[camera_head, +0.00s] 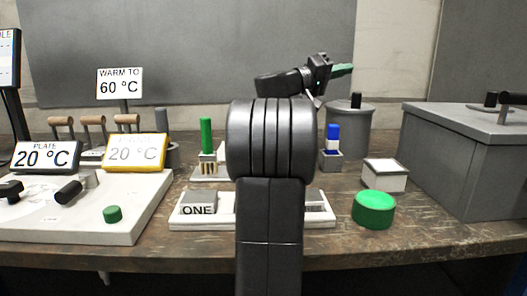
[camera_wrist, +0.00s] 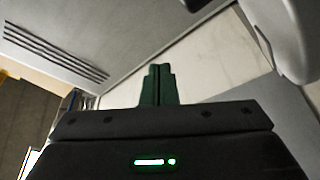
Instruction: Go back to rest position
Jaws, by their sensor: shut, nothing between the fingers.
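My gripper (camera_head: 343,70) is raised above the bench in the head view, to the right of the upper arm, with its green fingers pointing right. In the wrist view the green fingers (camera_wrist: 157,85) lie side by side and closed, with nothing between them. Behind them are a pale wall and a grey panel. My arm stands in the middle of the head view and hides part of the bench behind it.
A hotplate (camera_head: 135,218) stands at left with displays reading 20 °C. A white tray marked ONE (camera_head: 185,222) is partly behind my arm. A green round button (camera_head: 374,209), a blue-capped vial (camera_head: 333,137), a green-capped vial (camera_head: 206,134) and a large grey box (camera_head: 465,150) stand on the bench.

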